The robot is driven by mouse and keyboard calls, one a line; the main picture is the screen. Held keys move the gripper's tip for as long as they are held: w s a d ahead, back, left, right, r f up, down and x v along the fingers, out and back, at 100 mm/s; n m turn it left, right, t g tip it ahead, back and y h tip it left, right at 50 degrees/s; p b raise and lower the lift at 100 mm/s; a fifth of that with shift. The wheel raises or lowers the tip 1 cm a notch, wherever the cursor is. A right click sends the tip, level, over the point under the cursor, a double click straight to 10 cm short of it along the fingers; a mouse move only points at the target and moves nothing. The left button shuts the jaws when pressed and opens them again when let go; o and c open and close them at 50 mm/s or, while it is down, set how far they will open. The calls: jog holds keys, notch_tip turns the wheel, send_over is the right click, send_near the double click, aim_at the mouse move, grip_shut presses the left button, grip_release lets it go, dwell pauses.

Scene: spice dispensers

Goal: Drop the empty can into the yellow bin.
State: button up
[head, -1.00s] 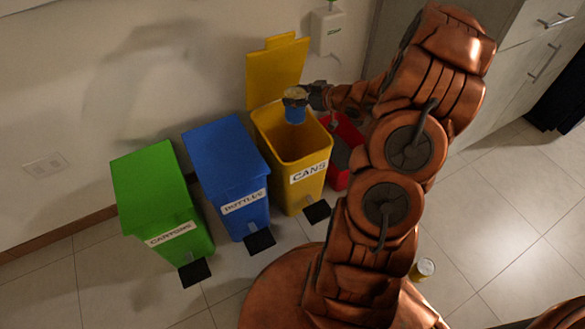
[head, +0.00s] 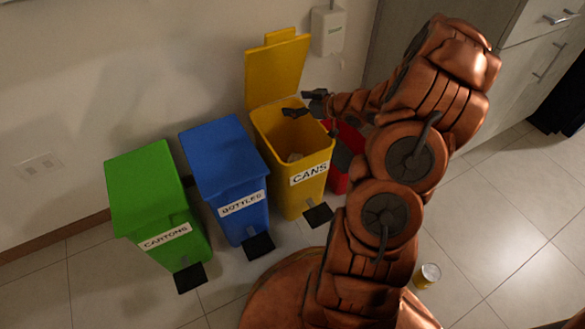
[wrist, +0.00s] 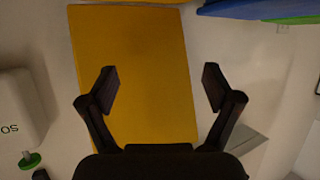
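The yellow bin (head: 262,125), labelled CANS, stands with its lid raised against the wall. A small pale object, seemingly the can (head: 294,157), shows low inside the bin and is partly hidden by the front wall. My gripper (head: 299,104) is above the bin's opening, near the raised lid, with its fingers spread and nothing between them. In the wrist view my gripper (wrist: 160,85) is also open and empty, with the yellow lid (wrist: 135,50) behind it.
A blue bin (head: 222,160) and a green bin (head: 145,190) stand closed to the left. A red bin (head: 338,180) is partly hidden on the right. A dispenser (head: 328,32) hangs on the wall. Another can (head: 428,274) stands on the floor beside my arm.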

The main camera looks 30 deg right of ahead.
jog(key=shift+s, duration=0.15)
jog(key=shift+v, duration=5.9)
jog(key=w+d+r+g+h+p, duration=0.1)
jog(key=w+d+r+h+p, duration=0.25)
jog(key=r+p, duration=0.45)
notch_tip(320, 180, up, 17)
jog(key=s+a+m+g+h+p, duration=0.2)
jog(key=m+g+h+p, duration=0.3)
jog(key=p, duration=0.6)
jog(key=s+a+r+g+y+p, duration=0.1)
jog(key=s+a+r+g+p, duration=0.1)
jog(key=s+a+r+p, duration=0.4)
jog(key=s+a+r+g+y+p, duration=0.1)
jog(key=s+a+r+g+p, duration=0.2)
jog(key=s+a, duration=1)
jog(key=s+a+r+g+y+p, duration=0.1)
jog(key=s+a+r+g+p, duration=0.2)
jog(key=s+a+r+p, duration=0.6)
jog(key=shift+s+a+r+n+y, duration=0.25)
jog(key=shift+a+r+n, duration=0.25)
jog(key=shift+r, duration=0.3)
jog(key=shift+s+a, duration=0.2)
jog(key=shift+a, duration=0.1)
jog(key=shift+c, duration=0.3)
